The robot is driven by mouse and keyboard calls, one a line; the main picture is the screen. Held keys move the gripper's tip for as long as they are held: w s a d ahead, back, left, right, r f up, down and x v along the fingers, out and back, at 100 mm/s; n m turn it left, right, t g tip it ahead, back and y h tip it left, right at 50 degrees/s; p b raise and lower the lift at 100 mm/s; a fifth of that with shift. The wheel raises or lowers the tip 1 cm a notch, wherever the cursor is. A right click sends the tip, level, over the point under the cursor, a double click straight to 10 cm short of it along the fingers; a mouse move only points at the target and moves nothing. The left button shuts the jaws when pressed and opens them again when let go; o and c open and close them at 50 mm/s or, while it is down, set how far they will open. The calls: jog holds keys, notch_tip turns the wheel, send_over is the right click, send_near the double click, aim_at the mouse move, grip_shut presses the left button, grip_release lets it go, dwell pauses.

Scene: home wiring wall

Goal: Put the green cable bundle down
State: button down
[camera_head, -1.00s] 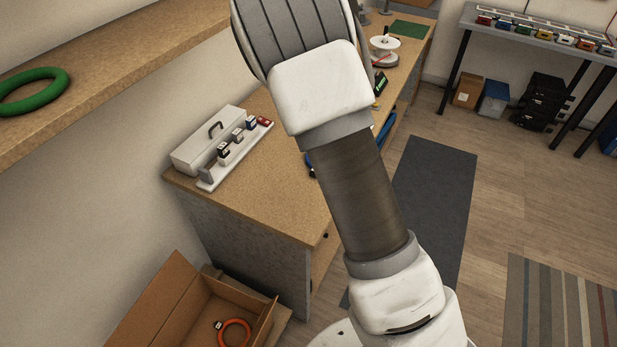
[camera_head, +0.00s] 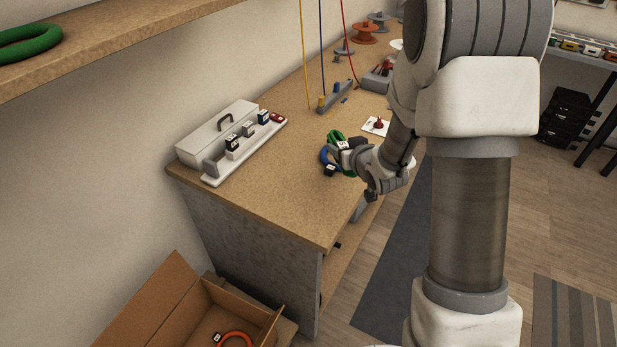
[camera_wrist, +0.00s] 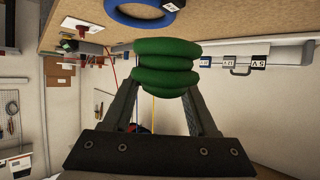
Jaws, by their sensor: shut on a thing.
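The green cable bundle (camera_head: 335,136) is a thick stacked coil between the fingers of my gripper (camera_head: 352,155), over the wooden workbench (camera_head: 290,195). In the wrist view the coil (camera_wrist: 165,68) fills the gap between both fingertips (camera_wrist: 160,92). My gripper is shut on it. A blue cable bundle (camera_head: 325,157) with a dark tag lies on the bench right beside the green one, and it also shows in the wrist view (camera_wrist: 143,14). I cannot tell whether the green coil touches the bench.
A white rack with labelled blocks (camera_head: 243,150) stands at the bench's left. A white plate with a red knob (camera_head: 377,126) lies behind my gripper. Another green ring (camera_head: 30,44) is on the upper shelf. A cardboard box (camera_head: 190,312) sits below. The bench's near-left surface is clear.

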jog(key=b, duration=0.1)
send_over(306, 183)
notch_tip(306, 183, down, 5)
jog(key=shift+w+f, duration=0.15)
jog(key=shift+f, duration=0.05)
jog(key=shift+f+b, duration=0.55)
jog(key=shift+f, duration=1.45)
jog(key=shift+f, duration=0.1)
jog(key=shift+f, duration=0.15)
jog(key=shift+c, duration=1)
grip_release()
